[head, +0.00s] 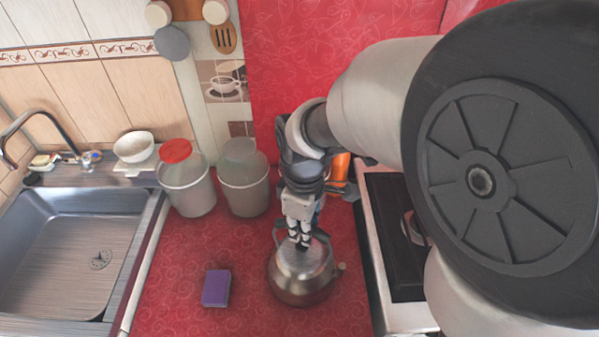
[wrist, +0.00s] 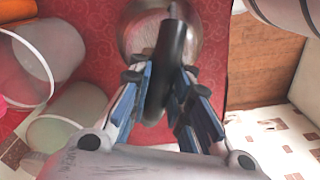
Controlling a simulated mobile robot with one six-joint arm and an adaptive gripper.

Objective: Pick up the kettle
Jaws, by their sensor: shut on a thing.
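The kettle (head: 302,277) is a rounded, shiny metal pot on the red patterned counter in the head view, with a short spout on its right. My gripper (head: 301,238) is directly above it, pointing down at its top. In the wrist view the metal kettle (wrist: 142,30) is at the top, with its black handle (wrist: 168,65) running down between my fingers. My gripper (wrist: 166,95) is shut on this handle. In the head view my gripper hides the handle. I cannot tell whether the kettle's base touches the counter.
A purple sponge-like block (head: 216,288) lies left of the kettle. Two canisters, one with a red lid (head: 187,180) and one grey (head: 243,180), stand behind. A sink (head: 70,250) is at left and a dark stove (head: 392,230) at right. The front counter (head: 180,300) has free room.

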